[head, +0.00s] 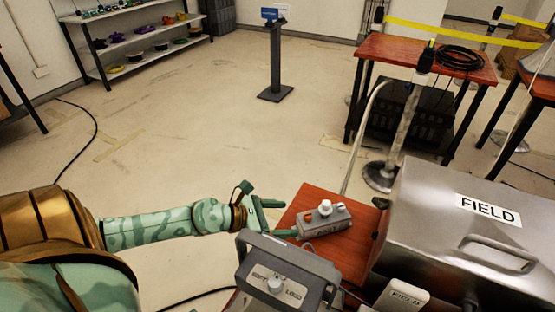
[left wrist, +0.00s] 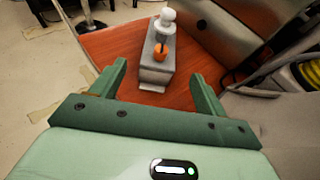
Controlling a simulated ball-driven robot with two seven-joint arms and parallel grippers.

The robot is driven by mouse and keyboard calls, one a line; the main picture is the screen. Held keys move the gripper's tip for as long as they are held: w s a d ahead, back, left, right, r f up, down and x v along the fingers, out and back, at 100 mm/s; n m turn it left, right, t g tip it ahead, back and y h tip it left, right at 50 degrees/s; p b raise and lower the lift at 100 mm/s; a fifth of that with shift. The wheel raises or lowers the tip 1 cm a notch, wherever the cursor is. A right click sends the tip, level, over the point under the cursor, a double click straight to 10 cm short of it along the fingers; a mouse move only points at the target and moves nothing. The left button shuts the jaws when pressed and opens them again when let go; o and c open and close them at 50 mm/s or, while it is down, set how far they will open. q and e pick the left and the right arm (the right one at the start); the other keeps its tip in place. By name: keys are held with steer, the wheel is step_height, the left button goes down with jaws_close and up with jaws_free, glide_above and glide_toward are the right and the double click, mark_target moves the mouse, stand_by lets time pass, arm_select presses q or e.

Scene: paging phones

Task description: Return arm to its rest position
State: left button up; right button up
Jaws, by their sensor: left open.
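My left gripper (head: 278,218) reaches in from the left in the head view, at the left edge of a small red-brown table (head: 318,194). Its two green fingers are apart and empty, and it also shows in the left wrist view (left wrist: 160,78). Just beyond the fingers a grey control box (head: 334,221) with an orange button and a white knob sits on the table. The box lies ahead of the finger gap in the left wrist view (left wrist: 154,76), and the fingers look apart from it. My right gripper is in neither view.
A post (head: 400,130) and a red table (head: 405,52) stand behind.

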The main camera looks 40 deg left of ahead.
arm_select(q)
steer(key=shift+s+a+r, duration=0.3)
steer(key=shift+s, duration=0.2)
